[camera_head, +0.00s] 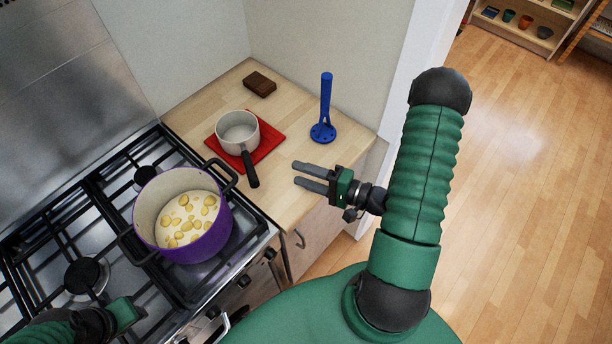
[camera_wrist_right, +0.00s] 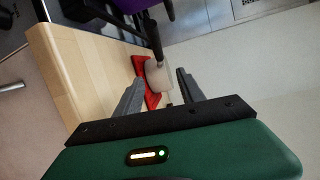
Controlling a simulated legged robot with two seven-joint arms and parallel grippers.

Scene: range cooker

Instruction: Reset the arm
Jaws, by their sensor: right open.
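My right arm is green with black joints. Its right gripper (camera_head: 313,178) is open and empty, above the front edge of the wooden counter, right of the small saucepan. In the right wrist view the two grey fingers of the right gripper (camera_wrist_right: 160,98) are spread apart with nothing held between them. My left arm shows at the bottom left of the head view, over the front of the cooker; its fingers are not clearly seen there.
A purple pot (camera_head: 208,235) with yellow pieces stands on the cooker (camera_head: 85,230). A small saucepan (camera_head: 238,134) sits on a red mat (camera_head: 268,142). A blue utensil (camera_head: 325,105) stands upright and a brown block (camera_head: 260,84) lies on the counter (camera_head: 190,116). Open floor is right.

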